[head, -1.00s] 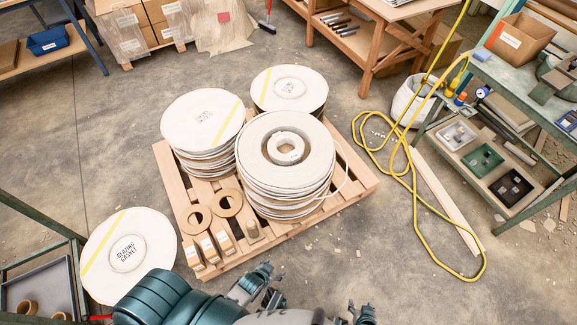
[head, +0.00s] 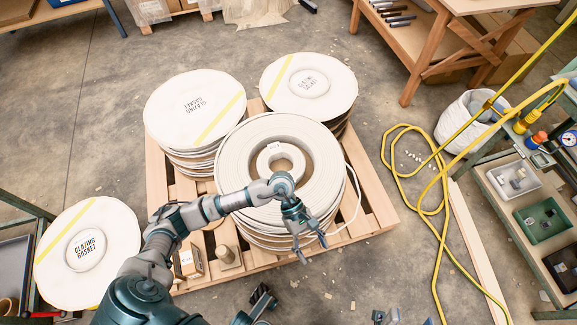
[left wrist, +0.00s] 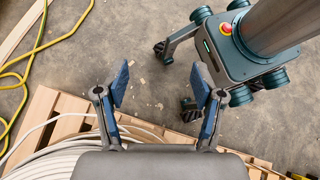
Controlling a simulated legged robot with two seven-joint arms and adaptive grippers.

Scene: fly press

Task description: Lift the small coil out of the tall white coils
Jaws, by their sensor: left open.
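The small coil (head: 298,160) is a pale ring lying in the middle of the front stack of tall white coils (head: 328,165). Brown shows through its centre. My left arm reaches across the near part of the stack, covering part of it. My left gripper (head: 313,247) is open and empty at the stack's near right edge, apart from the small coil. In the left wrist view, the open blue-padded fingers (left wrist: 160,85) face the floor and my base; white strands (left wrist: 60,160) of the stack show at lower left. My right gripper is not in view.
Two more white coil stacks (head: 190,105) (head: 310,85) share the wooden pallet (head: 375,215). A labelled disc (head: 110,225) lies at left. A yellow hose (head: 395,190) and a plank (head: 470,240) lie on the floor at right, beside a green shelf with trays (head: 540,220).

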